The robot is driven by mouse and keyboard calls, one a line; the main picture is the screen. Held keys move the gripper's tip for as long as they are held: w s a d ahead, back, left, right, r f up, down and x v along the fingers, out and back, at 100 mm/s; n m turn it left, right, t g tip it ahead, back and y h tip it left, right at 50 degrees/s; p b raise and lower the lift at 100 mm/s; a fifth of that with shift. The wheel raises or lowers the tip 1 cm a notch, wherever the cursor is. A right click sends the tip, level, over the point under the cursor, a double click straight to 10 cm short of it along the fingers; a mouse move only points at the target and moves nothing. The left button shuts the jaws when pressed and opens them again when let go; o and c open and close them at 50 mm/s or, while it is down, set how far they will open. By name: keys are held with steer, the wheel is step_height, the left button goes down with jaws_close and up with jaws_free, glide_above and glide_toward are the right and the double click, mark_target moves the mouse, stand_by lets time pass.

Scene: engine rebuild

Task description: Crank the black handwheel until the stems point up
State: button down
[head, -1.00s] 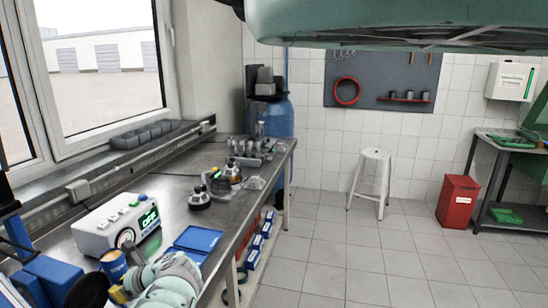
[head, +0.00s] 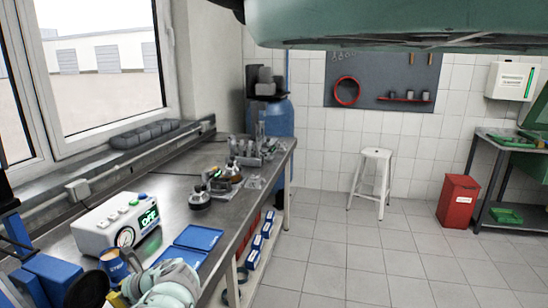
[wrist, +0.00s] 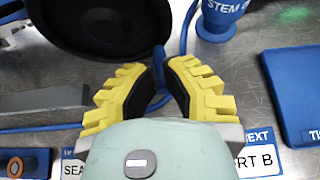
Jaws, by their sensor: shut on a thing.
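The black handwheel (wrist: 112,22) fills the upper left of the wrist view, cut off by the top edge. In the head view a dark round shape at the bottom left (head: 88,290) looks like it. A blue handle (wrist: 160,58) sits at the wheel's rim. My gripper (wrist: 160,72) has its yellow fingers shut on this handle. In the head view its yellow part (head: 117,299) shows low beside my pale green arm. I cannot make out the stems or which way they point.
A blue cup (wrist: 220,18) lettered "STEM" stands right of the wheel, with a blue cable beside it. A blue flat tray (wrist: 295,88) lies further right. A grey metal bar (wrist: 40,103) lies left. A white box with a green display (head: 118,224) stands behind on the bench.

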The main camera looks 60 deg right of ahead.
steer(key=shift+s+d+f, duration=0.1)
steer(key=shift+f, duration=0.05)
steer(key=shift+s+f, duration=0.1)
steer(key=shift+f, duration=0.3)
steer(key=shift+a+f, duration=0.1)
steer(key=shift+a, duration=0.1)
steer(key=shift+s+a+f, duration=0.15)
steer(key=shift+f, duration=0.15)
steer(key=shift+s+a+f, duration=0.1)
steer(key=shift+a+f, duration=0.15)
steer(key=shift+a, duration=0.35)
